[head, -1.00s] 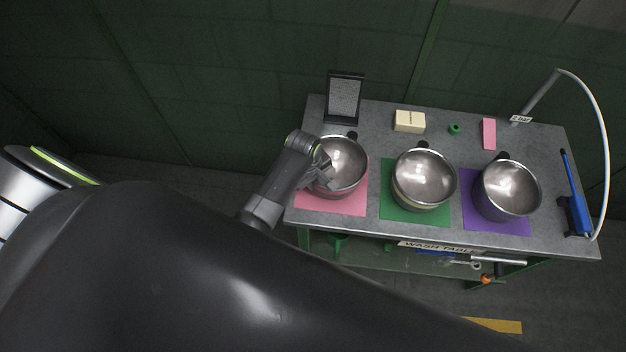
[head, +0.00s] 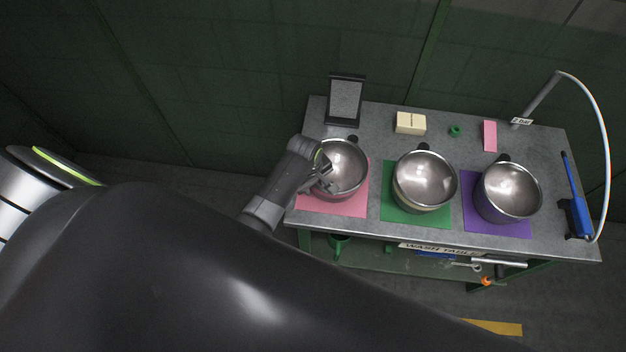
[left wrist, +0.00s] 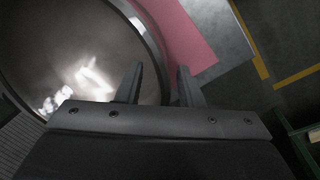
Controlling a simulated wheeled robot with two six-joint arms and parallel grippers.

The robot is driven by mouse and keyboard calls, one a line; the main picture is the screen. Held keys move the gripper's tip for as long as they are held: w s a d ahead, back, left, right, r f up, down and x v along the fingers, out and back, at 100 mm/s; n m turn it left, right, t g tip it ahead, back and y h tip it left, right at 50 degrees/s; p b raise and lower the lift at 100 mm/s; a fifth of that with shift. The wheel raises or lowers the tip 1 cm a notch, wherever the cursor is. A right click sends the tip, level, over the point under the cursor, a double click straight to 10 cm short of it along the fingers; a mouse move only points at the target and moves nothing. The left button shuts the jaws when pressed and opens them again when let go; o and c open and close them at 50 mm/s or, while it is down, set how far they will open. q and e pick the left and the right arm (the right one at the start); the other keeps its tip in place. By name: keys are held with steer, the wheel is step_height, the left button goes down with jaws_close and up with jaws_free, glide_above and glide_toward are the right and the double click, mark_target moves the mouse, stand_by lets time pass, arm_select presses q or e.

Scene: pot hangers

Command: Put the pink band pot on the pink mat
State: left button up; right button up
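A steel pot (head: 345,160) sits on the pink mat (head: 350,206) at the table's left; its band colour is hard to make out. My left gripper (head: 326,181) is at this pot's left front rim. In the left wrist view, the left gripper's fingers (left wrist: 160,76) are apart. The rim of the pot (left wrist: 80,50) runs between them, with one finger over the inside and one outside. The pink mat (left wrist: 188,35) shows beyond the rim. My right gripper is not in view.
A second pot (head: 426,178) stands on a green mat (head: 400,213), and a third pot (head: 508,190) on a purple mat (head: 482,222). Behind are a dark stand (head: 346,100), a cream block (head: 410,122) and a pink block (head: 489,135). A hose (head: 603,130) arches at the right.

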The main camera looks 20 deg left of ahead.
arm_select(q)
steer(key=shift+r, duration=0.2)
steer(key=shift+r, duration=0.3)
step_height(320, 180, up, 11)
steer(key=s+b, duration=0.1)
steer(key=shift+s+a, duration=0.25)
steer(key=shift+a, duration=0.15)
